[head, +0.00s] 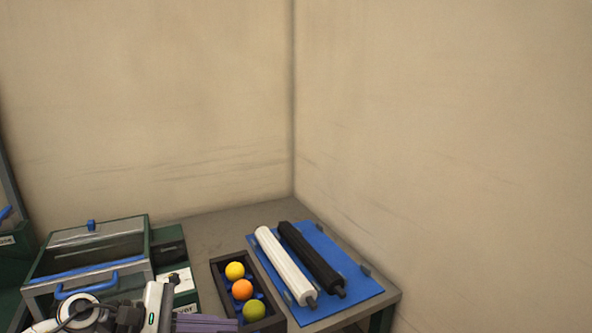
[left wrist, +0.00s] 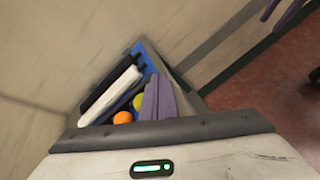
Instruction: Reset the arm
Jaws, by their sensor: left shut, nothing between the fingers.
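My left arm enters the head view at the bottom left, and its purple-grey gripper (head: 208,323) lies at the bottom edge, shut and empty, just left of the dark tray. In the left wrist view the shut fingers (left wrist: 158,98) point toward the table and cover part of the tray. The orange ball also shows in the left wrist view (left wrist: 123,117).
A blue mat (head: 356,285) bears a white roller (head: 285,264) and a black roller (head: 310,258) right of the tray. A green box with a clear lid and blue handle (head: 88,262) stands left. Walls close off the back and right. Bare table (head: 205,235) shows behind the tray.

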